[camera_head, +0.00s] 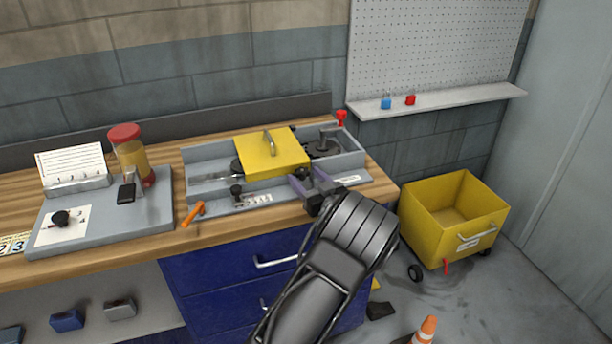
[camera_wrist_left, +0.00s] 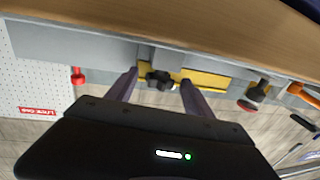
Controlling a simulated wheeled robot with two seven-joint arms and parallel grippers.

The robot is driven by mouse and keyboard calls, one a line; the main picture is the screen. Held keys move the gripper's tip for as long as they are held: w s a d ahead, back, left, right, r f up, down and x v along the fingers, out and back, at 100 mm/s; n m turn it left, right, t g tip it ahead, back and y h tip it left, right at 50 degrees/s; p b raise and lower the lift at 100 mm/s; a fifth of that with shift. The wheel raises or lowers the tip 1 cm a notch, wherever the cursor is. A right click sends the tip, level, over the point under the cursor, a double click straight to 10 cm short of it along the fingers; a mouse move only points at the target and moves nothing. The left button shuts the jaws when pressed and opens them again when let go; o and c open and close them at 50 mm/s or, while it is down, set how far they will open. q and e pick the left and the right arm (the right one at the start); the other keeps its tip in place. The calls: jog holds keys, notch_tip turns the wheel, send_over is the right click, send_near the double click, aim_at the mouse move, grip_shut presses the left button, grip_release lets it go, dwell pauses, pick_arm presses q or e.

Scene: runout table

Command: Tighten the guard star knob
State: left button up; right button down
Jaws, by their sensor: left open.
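The yellow guard (camera_head: 270,155) with a metal handle lies over the middle of the grey runout unit (camera_head: 205,152) on the bench. In the left wrist view a black star knob (camera_wrist_left: 160,80) sits at the guard's edge (camera_wrist_left: 210,79). My left gripper (camera_head: 308,181) is at the guard's front right corner. It is open, and in the left wrist view its two fingers (camera_wrist_left: 159,78) stand on either side of the star knob, with small gaps visible. In the head view the knob is largely hidden by the gripper. My right gripper is not in view.
A black lever knob (camera_head: 237,191) and an orange handle (camera_head: 193,214) are to the left. A red knob (camera_head: 342,116) stands at the back right. A jar (camera_head: 130,150) and grey board (camera_head: 150,218) occupy the left bench. A yellow bin (camera_head: 424,222) stands right.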

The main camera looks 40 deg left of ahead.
pick_arm(q)
jog(key=shift+w+a, duration=0.1)
jog(key=shift+a, duration=0.1)
grip_shut()
dwell(0.6)
